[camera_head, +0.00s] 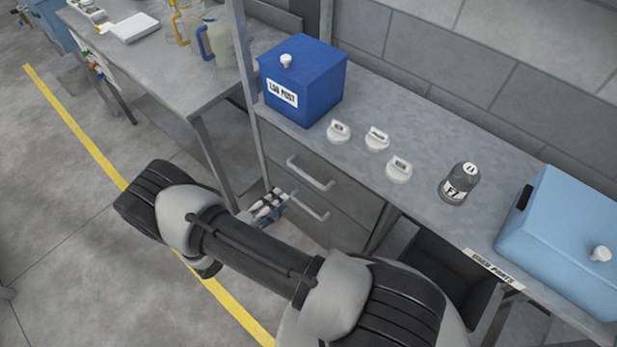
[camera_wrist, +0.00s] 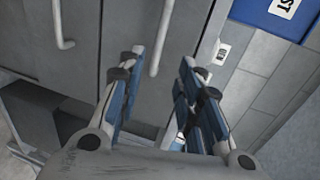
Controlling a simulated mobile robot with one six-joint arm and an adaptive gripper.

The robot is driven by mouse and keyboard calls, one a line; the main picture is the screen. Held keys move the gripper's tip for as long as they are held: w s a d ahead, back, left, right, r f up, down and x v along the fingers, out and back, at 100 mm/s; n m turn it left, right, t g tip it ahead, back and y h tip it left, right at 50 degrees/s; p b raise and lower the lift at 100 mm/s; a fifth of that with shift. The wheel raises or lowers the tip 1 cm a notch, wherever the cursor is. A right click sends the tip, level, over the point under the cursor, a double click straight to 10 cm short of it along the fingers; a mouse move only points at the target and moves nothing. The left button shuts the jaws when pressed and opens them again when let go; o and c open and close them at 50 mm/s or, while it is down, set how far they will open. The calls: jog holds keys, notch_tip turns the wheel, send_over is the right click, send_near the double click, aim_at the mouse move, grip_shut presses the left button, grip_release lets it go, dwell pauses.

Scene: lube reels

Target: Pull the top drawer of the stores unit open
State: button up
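The stores unit (camera_head: 345,205) has two grey drawers under its worktop, and both look shut. The top drawer's bar handle (camera_head: 310,174) is pale; in the wrist view this handle (camera_wrist: 162,42) appears between and beyond my fingertips. The lower handle (camera_head: 310,206) is below it, and in the wrist view it (camera_wrist: 62,25) is at upper left. My gripper (camera_head: 267,206) is in front of the drawers, left of the handles in the head view. The wrist view shows the gripper (camera_wrist: 162,58) open, with nothing held. Exact distance to the handle is unclear.
A blue box (camera_head: 302,80), several white lidded items (camera_head: 377,139) and a dark bottle (camera_head: 459,183) stand on the worktop. A light blue case (camera_head: 565,240) is at right. A dark bin (camera_head: 450,275) is below. Floor in front is clear.

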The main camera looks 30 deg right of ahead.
aim_at(309, 176)
jog(key=b+x, duration=0.2)
jog(key=x, duration=1.3)
jog(key=shift+s+r, duration=0.1)
jog(key=shift+c, duration=0.3)
grip_shut()
